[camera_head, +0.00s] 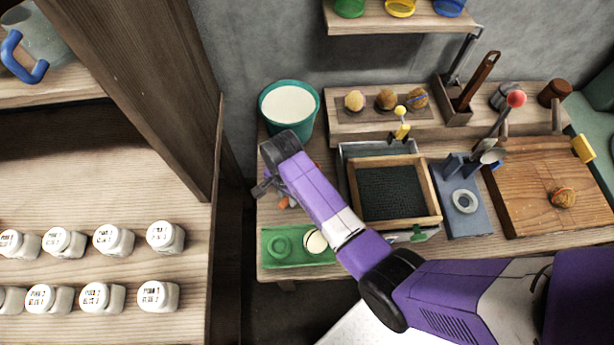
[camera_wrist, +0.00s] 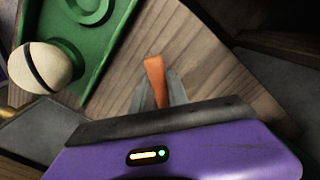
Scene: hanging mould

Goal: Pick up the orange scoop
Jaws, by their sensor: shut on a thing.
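My gripper (camera_wrist: 158,98) is shut on the orange scoop (camera_wrist: 154,76). In the wrist view an orange strip of the scoop stands up between the two grey fingers, with the wooden bench top behind it. The rest of the scoop is hidden by the fingers and the purple wrist. In the head view my gripper (camera_head: 274,190) is at the left end of the bench, between the teal bucket and the green tray. A small bit of the orange scoop (camera_head: 284,202) shows beside it there. I cannot tell whether the scoop touches the bench.
The green tray (camera_head: 270,259) with a round cream-coloured thing (camera_head: 315,242) is just in front of my gripper. The teal bucket (camera_head: 290,135) of white stuff stands behind. A wood-framed mould (camera_head: 437,198) is to the right. A tall shelf post (camera_head: 160,80) rises at left.

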